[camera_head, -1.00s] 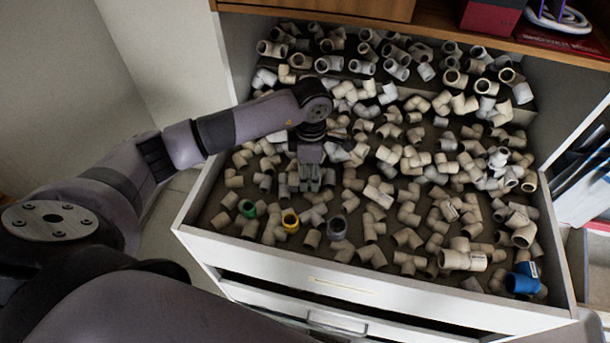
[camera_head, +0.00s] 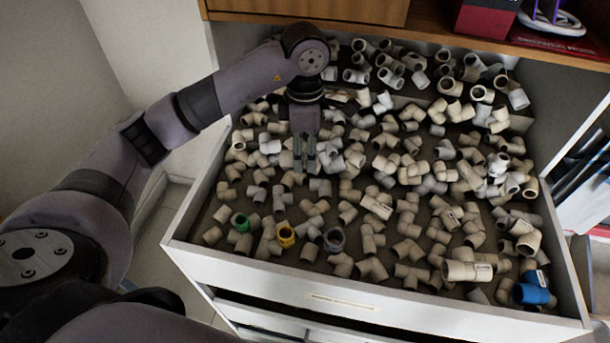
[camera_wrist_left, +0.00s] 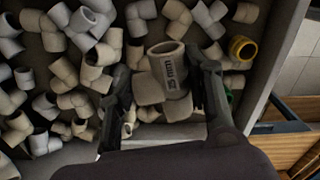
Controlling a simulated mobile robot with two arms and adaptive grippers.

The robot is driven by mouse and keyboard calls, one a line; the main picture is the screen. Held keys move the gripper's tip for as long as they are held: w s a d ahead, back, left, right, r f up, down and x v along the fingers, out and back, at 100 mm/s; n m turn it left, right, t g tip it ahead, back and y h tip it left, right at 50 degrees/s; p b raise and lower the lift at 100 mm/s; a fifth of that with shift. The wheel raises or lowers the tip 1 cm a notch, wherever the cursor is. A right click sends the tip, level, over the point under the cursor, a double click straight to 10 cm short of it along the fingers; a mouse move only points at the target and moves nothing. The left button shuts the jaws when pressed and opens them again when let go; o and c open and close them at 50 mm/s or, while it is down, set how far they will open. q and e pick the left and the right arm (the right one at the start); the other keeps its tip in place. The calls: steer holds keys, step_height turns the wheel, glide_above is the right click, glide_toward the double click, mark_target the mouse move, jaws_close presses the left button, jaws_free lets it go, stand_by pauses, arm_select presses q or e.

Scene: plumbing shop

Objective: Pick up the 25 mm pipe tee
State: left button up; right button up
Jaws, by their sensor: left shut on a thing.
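My left gripper (camera_head: 305,168) points down over the left part of an open drawer full of pipe fittings. In the left wrist view its two dark fingers (camera_wrist_left: 168,85) are closed on either side of a beige pipe tee (camera_wrist_left: 172,72) marked "25 mm". The tee's open end faces the camera, and the gripper's palm hides its lower part. In the head view the held tee is hidden or cannot be told apart from the fittings around the fingertips. My right gripper is not in view.
The white drawer (camera_head: 340,303) holds many loose beige and grey fittings. A green fitting (camera_head: 240,222), a yellow one (camera_head: 286,235) and a blue one (camera_head: 531,289) lie near its front. A wooden shelf (camera_head: 440,42) overhangs the back.

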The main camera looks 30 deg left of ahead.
mark_target(305, 151)
arm_select(q)
step_height(305, 151, up, 9)
steer(key=shift+r, duration=0.1)
